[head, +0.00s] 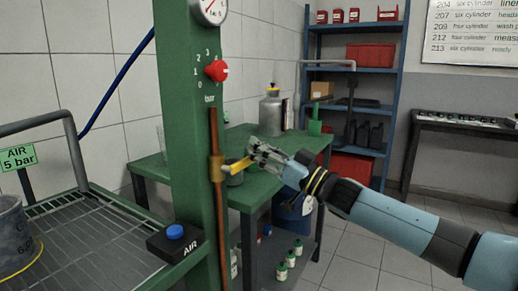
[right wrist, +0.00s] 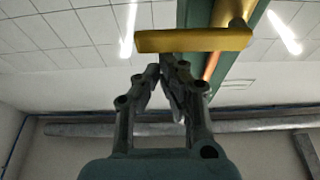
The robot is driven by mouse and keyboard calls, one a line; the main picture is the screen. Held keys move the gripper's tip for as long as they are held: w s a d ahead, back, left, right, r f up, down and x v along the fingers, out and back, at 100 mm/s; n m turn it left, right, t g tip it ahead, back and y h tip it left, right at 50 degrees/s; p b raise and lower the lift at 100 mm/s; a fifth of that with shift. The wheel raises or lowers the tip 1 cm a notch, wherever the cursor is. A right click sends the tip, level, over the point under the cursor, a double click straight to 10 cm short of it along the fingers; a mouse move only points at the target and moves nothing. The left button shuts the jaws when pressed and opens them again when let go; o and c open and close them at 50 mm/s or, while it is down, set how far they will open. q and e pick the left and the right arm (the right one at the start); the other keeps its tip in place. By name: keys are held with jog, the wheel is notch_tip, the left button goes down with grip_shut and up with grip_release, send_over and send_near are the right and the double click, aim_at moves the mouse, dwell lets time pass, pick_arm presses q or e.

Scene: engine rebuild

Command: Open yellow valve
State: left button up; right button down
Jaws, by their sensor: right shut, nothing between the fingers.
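The yellow valve lever (head: 240,165) sticks out to the right from a brass valve body (head: 216,168) on the vertical copper pipe (head: 221,238). It lies across the pipe rather than along it. My right gripper (head: 257,157) is at the lever's free end, coming from the right. In the right wrist view the lever (right wrist: 195,40) crosses just beyond my fingertips (right wrist: 170,60), which are closed together with nothing between them. I cannot tell whether they touch the lever. My left gripper is not in view.
The green post (head: 185,130) carries a red pressure knob (head: 217,71) and a gauge (head: 209,10). A black box with a blue AIR button (head: 174,232) sits left of the pipe. A green table (head: 245,190) stands behind my gripper, with a grey can (head: 271,113) on it.

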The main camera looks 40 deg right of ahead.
aim_at(252, 163)
jog(key=shift+d+f+m+h+p, duration=0.15)
jog(key=shift+f+m+h+p, duration=0.25)
jog(key=shift+m, duration=0.5)
notch_tip(252, 163, down, 4)
jog(key=m+h+p, duration=0.1)
jog(key=m+h, duration=0.1)
jog(key=m, duration=0.2)
jog(key=m+h+p, duration=0.1)
jog(key=m+p, duration=0.1)
jog(key=m, duration=0.2)
jog(key=shift+h, duration=0.4)
jog(key=f+m+p, duration=0.1)
jog(key=m, duration=0.1)
jog(key=a+f+m+h+p, duration=0.1)
jog(key=f+m, duration=0.1)
jog(key=s+a+f+m+p, duration=0.1)
jog(key=m, duration=0.2)
jog(key=shift+a+f+g+h, duration=0.15)
jog(key=shift+f+g+h, duration=0.15)
jog(key=shift+h, duration=0.1)
